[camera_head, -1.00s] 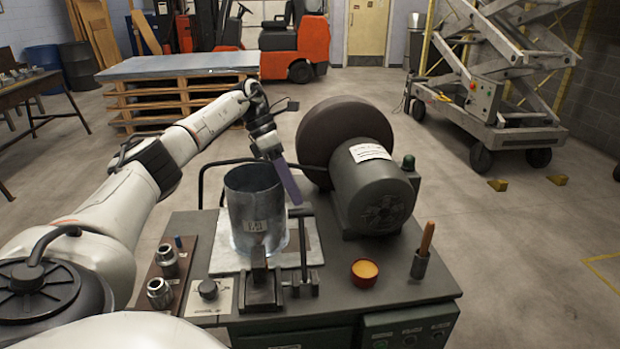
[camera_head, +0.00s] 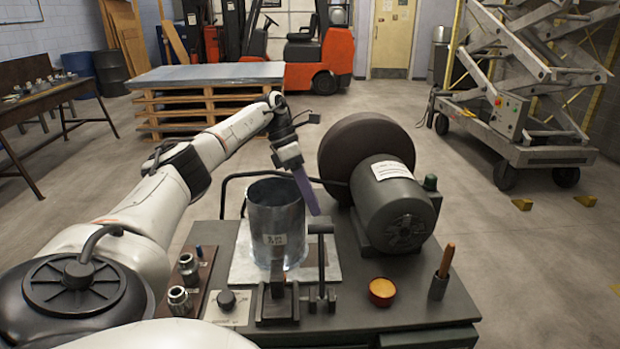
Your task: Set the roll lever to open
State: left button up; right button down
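A dark upright lever (camera_head: 322,262) with a short crossbar handle on top stands at the front of the bench, right of the sheet-metal cylinder (camera_head: 276,228); it looks like the roll lever. My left gripper (camera_head: 306,188) comes in from behind the cylinder, with its purple finger slanting down to the right. The fingertip is close above and behind the lever's handle; I cannot tell whether they touch. The fingers overlap from this angle, so their opening does not show. My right gripper is not in view.
A dark block fixture (camera_head: 277,303) and a round black knob (camera_head: 226,299) sit at the bench front. A motor and a large dark wheel (camera_head: 357,150) stand behind right. An orange-filled cup (camera_head: 382,291) and a holder with a wooden handle (camera_head: 440,280) are at right.

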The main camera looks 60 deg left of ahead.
pick_arm(q)
jog(key=v, duration=1)
jog(key=shift+p, duration=0.45)
jog(key=shift+s+r, duration=0.1)
